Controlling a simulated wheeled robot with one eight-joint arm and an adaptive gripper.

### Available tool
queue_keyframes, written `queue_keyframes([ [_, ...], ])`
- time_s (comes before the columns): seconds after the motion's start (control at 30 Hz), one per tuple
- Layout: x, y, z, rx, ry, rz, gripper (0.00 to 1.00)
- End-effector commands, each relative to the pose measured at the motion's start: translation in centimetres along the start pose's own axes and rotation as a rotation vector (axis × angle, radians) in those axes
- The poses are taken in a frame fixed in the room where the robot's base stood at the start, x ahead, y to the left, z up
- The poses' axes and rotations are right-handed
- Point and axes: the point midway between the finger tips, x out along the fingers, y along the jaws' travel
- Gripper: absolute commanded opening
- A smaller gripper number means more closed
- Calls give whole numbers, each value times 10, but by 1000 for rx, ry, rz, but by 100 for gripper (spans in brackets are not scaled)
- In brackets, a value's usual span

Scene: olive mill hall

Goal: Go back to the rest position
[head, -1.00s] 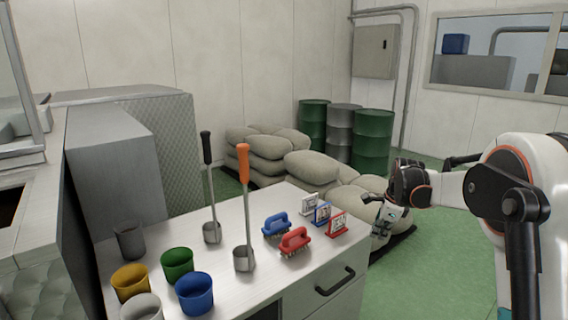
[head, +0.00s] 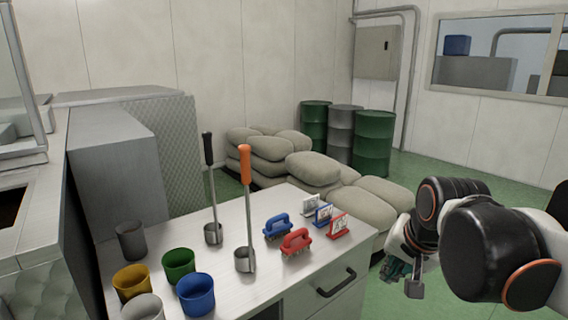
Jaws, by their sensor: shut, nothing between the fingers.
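My gripper (head: 404,279) is to the right of the white cabinet, off its right edge and over the green floor. Its fingers point downward and are closed together with nothing held. The gripper is partly shaded by my own arm, which fills the right side of the head view.
Sacks (head: 314,169) and drums (head: 373,142) stand behind. Green floor (head: 380,304) is clear at the right.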

Motion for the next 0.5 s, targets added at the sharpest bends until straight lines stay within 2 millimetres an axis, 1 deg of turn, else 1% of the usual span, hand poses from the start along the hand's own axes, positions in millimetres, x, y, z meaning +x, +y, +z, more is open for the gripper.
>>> queue_keyframes([
  [0.03,-5,7,16,-61,10,-5,0],
  [0.13,-13,20,42,-192,34,-12,0],
  [0.3,-17,41,84,-402,72,-20,0],
  [0.4,-17,51,101,-496,91,-22,0],
  [0.5,-15,57,112,-561,103,-21,0],
])
